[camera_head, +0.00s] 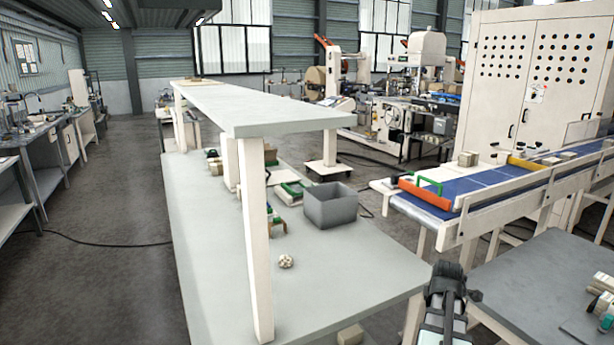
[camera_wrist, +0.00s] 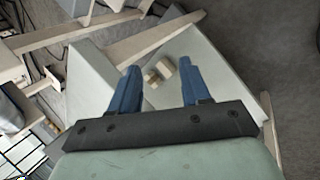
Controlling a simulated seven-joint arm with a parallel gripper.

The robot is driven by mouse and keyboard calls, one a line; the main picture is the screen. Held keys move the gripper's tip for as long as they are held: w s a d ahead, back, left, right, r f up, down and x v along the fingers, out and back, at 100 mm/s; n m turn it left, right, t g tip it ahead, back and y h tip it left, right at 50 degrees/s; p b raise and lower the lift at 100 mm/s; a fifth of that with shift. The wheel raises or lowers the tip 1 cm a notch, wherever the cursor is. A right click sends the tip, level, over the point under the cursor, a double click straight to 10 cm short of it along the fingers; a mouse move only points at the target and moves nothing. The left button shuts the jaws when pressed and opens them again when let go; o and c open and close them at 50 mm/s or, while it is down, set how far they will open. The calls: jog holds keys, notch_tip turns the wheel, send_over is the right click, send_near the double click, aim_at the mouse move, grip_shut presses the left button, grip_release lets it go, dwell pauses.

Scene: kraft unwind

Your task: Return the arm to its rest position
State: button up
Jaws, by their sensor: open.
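My gripper (camera_wrist: 158,65) shows in the wrist view with its two blue fingers spread apart and nothing held between them. Beyond the fingertips, a small tan block (camera_wrist: 165,67) and another beside it lie on a light grey surface (camera_wrist: 205,62), apart from the fingers. In the head view, a dark part of my arm rises at the bottom, right of the front corner of the pale workbench (camera_head: 225,275). Whether the fingers show there cannot be told.
A pale raised shelf (camera_head: 260,105) on posts stands over the workbench. A grey bin (camera_head: 330,205) and a small knobbly item (camera_head: 286,262) sit on the bench. A blue-belted conveyor (camera_head: 480,187) and a grey table (camera_head: 545,275) stand at right.

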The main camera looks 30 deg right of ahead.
jog(key=w+a+f+m+g+y, duration=0.25)
jog(key=a+f+m+y, duration=0.2)
jog(key=a+f, duration=2.45)
jog(key=s+a+f+m+g, duration=0.2)
jog(key=s+a+f+g, duration=0.2)
jog(key=s+a+f, duration=0.3)
jog(key=s+a+f+m+g, duration=0.3)
jog(key=s+a+f, duration=0.4)
jog(key=s+a, duration=0.8)
jog(key=shift+s+a+f+g, duration=0.25)
jog(key=shift+s+g, duration=0.1)
jog(key=shift+s, duration=0.35)
